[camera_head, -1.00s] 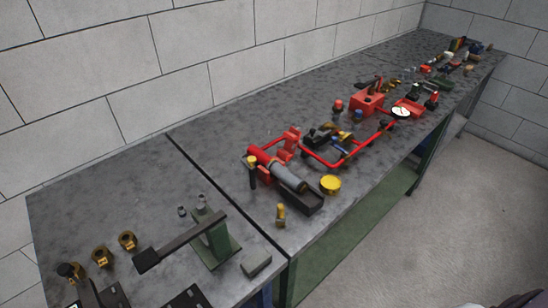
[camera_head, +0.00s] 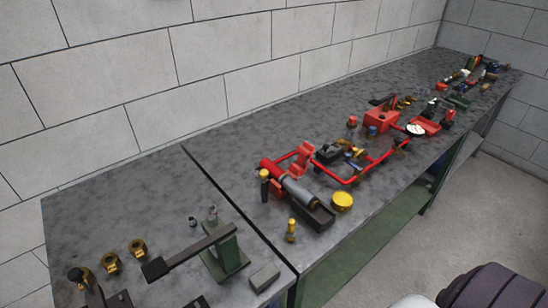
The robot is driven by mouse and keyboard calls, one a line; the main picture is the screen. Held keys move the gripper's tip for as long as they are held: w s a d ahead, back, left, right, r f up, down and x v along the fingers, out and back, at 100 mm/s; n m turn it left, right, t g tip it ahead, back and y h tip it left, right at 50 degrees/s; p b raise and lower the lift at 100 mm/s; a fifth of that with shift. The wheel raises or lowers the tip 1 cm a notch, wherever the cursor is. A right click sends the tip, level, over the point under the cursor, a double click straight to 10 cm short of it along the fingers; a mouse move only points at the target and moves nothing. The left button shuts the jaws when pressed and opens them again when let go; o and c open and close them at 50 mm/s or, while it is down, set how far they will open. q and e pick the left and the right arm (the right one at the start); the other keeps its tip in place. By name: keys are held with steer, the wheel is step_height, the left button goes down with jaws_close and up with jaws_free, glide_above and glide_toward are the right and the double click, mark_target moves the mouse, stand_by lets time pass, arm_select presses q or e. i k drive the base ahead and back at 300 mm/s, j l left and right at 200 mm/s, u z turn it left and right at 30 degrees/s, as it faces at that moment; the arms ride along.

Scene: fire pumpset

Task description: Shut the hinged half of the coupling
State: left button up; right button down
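I cannot make out for certain which part is the coupling with the hinged half. Several small brass fittings stand at the near left of the bench, among them a ring-shaped one (camera_head: 137,249) and another beside it (camera_head: 111,262). A red and grey cylinder (camera_head: 298,192) lies along a black trough (camera_head: 317,217) in the middle of the bench. No hinge can be told apart at this size.
A green stand with a black lever (camera_head: 225,256) and a grey block (camera_head: 265,277) stand near the front edge. A yellow round piece (camera_head: 342,201), a red tube frame (camera_head: 352,181) and a red box (camera_head: 380,120) lie farther along. The bench's back strip beside the wall is clear.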

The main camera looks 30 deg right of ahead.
mark_target(304, 159)
steer(key=l+u, duration=0.3)
steer(key=l, duration=0.15)
steer(key=k+l+u, duration=0.15)
steer(key=l+u, duration=0.15)
steer(key=k+l+u, duration=0.3)
steer(key=l, duration=0.2)
steer(key=k+l, duration=0.2)
steer(key=l, duration=0.25)
steer(key=k+l+u, duration=0.1)
steer(key=l, duration=0.4)
steer(key=k+l+u, duration=0.1)
steer(key=k+l, duration=0.2)
steer(key=l, duration=0.15)
steer(key=k+l, duration=0.2)
steer(key=l, duration=0.2)
steer(key=k+l+u, duration=0.1)
steer(key=k+l, duration=0.15)
steer(key=l, duration=0.2)
steer(key=k+l, duration=0.25)
steer(key=l, duration=0.15)
steer(key=l+u, duration=0.05)
